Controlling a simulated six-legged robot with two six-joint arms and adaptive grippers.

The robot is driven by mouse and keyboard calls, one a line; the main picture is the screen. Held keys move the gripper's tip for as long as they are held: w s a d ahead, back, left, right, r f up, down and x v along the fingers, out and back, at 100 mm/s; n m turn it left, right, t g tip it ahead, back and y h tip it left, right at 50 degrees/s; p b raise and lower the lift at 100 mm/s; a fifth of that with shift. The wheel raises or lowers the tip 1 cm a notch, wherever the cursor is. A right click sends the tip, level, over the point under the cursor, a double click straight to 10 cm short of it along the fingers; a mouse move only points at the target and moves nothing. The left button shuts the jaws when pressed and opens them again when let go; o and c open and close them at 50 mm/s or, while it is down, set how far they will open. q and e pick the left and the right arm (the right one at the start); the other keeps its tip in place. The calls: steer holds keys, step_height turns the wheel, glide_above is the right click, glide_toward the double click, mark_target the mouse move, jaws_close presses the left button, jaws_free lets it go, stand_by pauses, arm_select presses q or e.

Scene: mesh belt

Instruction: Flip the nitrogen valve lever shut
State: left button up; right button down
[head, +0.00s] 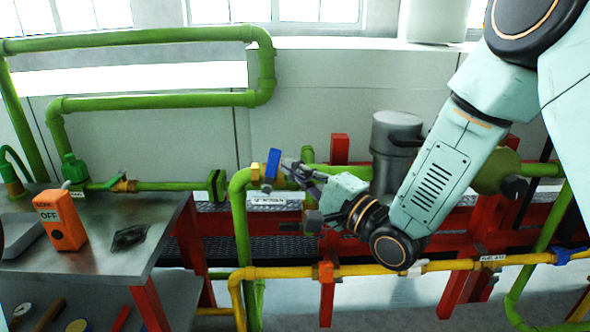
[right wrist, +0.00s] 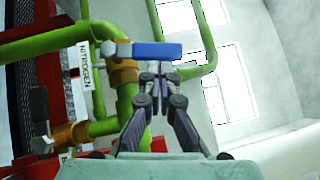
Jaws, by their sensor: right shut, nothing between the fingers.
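The blue valve lever (head: 272,165) stands upright at a brass fitting (head: 256,175) on the green pipe, in the middle of the head view. In the right wrist view the lever (right wrist: 157,50) sticks out sideways from its brass valve body (right wrist: 123,72), across the pipe. A white NITROGEN label (right wrist: 84,68) is beside it. My right gripper (head: 290,167) is shut and empty just right of the lever. In the right wrist view its fingertips (right wrist: 160,80) are close together right by the lever; I cannot tell if they touch it. My left gripper is not in view.
A yellow pipe (head: 290,271) runs low across red supports. A second valve handle (right wrist: 39,104) sits on a brass fitting at the left of the right wrist view. A grey cylinder (head: 392,150) stands behind my right arm.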

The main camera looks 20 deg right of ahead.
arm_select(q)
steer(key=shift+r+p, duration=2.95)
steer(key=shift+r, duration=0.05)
arm_select(e)
steer(key=shift+w+a+r+n+g+h, duration=0.1)
steer(key=shift+a+r+n+g+h, duration=0.1)
steer(key=shift+a+r+n+g, duration=0.25)
steer(key=shift+w+a+r+n+g+h, duration=0.1)
steer(key=shift+a+r+n+g+h, duration=0.15)
steer(key=shift+n+g, duration=0.4)
steer(key=shift+d, duration=0.1)
